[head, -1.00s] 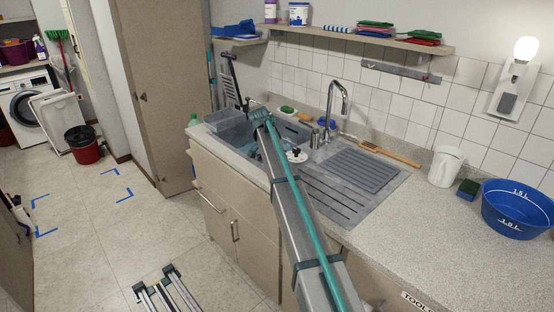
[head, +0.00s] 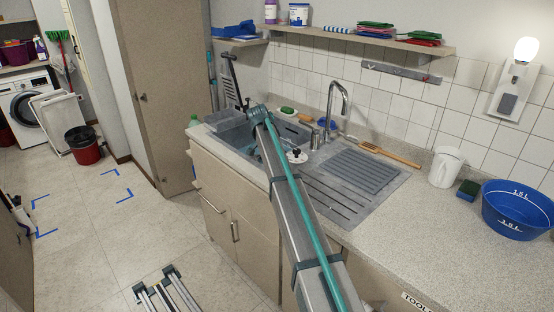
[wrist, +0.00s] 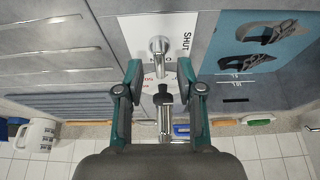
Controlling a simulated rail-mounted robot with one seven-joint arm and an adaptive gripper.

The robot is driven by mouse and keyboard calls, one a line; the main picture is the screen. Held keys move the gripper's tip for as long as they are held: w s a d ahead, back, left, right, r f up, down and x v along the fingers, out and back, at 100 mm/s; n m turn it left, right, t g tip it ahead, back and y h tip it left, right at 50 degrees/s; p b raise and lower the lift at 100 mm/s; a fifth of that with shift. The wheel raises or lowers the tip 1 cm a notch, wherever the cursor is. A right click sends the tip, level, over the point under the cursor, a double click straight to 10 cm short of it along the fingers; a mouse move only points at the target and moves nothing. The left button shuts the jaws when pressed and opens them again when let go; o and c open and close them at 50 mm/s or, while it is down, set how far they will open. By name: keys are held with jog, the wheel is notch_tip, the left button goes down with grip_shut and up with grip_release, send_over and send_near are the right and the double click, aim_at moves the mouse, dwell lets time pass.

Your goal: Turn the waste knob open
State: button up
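In the wrist view a chrome knob (wrist: 160,45) stands on a white plate (wrist: 130,27) with SHUT printed on its right side. More lettering below the knob is partly covered. My gripper (wrist: 160,72) is open, its teal-edged fingers apart on either side of the knob's lower end. I see no finger touching the knob. A dark knob or lever (wrist: 163,95) with pale lettered surface around it shows between the fingers. In the head view a white disc with a black knob (head: 297,156) shows beside my arm; my fingertips are not visible there.
The wrist view has the sink basin (wrist: 262,65) at right and the ribbed drainboard (wrist: 50,45) at left. A chrome tap (head: 345,100) rises behind the sink in the head view. A brush (head: 388,154), white jug (head: 446,167) and blue bowl (head: 517,210) stand on the counter.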

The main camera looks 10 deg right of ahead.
jog(key=v, duration=1)
jog(key=shift+a+r, duration=0.15)
jog(key=shift+s, duration=0.2)
